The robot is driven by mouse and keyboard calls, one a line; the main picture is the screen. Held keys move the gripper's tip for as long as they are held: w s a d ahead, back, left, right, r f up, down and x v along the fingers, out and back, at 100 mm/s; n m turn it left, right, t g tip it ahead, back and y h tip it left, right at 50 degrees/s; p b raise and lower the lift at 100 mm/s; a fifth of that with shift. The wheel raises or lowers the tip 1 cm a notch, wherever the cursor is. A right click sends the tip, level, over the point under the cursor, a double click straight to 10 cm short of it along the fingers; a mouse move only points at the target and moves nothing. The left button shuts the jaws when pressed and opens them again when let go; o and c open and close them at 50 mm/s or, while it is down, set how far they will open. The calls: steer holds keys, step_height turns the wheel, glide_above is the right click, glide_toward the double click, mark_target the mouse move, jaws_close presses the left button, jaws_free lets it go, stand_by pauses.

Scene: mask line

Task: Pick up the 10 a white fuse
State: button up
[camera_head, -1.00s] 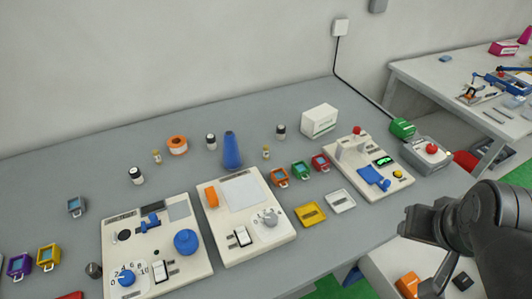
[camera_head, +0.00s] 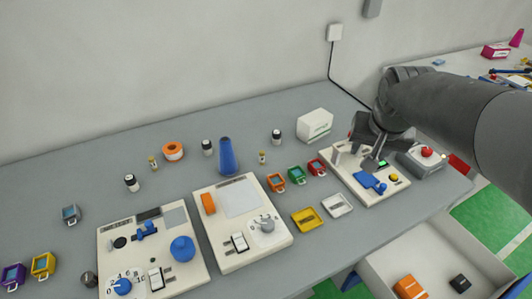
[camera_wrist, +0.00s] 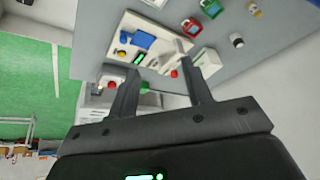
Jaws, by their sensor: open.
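No fuse rating can be read, so I cannot tell which item is the 10 A white fuse. White cylinders with dark ends stand on the table in the head view: one at left (camera_head: 131,183), one in the middle (camera_head: 207,148) and one at right (camera_head: 277,137). Smaller brass-coloured pieces (camera_head: 153,163) (camera_head: 262,157) stand near them. My gripper (camera_head: 360,156) is open and empty above the right-hand panel (camera_head: 350,182). In the wrist view my gripper (camera_wrist: 160,66) spans over that panel (camera_wrist: 118,38); a white-and-dark cylinder (camera_wrist: 237,40) lies beyond its right finger.
Two more panels (camera_head: 112,265) (camera_head: 215,195) fill the front. Small coloured tags and trays lie between. A white bin (camera_head: 445,235) is below the right edge.

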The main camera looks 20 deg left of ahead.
steer(key=w+a+f, duration=0.3)
steer(key=w+a, duration=0.2)
steer(key=a, duration=0.2)
steer(key=w+a+f, duration=0.3)
steer(key=w+a, duration=0.2)
steer(key=a, duration=0.2)
steer(key=n, duration=0.1)
glide_toward(262, 152)
steer(key=w, duration=0.2)
steer(key=shift+g, duration=0.3)
steer(key=x, duration=0.6)
steer(key=shift+s+d+f, duration=0.1)
steer(key=shift+s+d, duration=0.1)
steer(key=shift+s, duration=0.15)
steer(key=x, duration=0.5)
steer(key=shift+s+a+f, duration=0.25)
steer(key=shift+f, duration=0.15)
steer(key=shift+c, duration=0.2)
jaws_close()
steer(key=shift+r, duration=0.1)
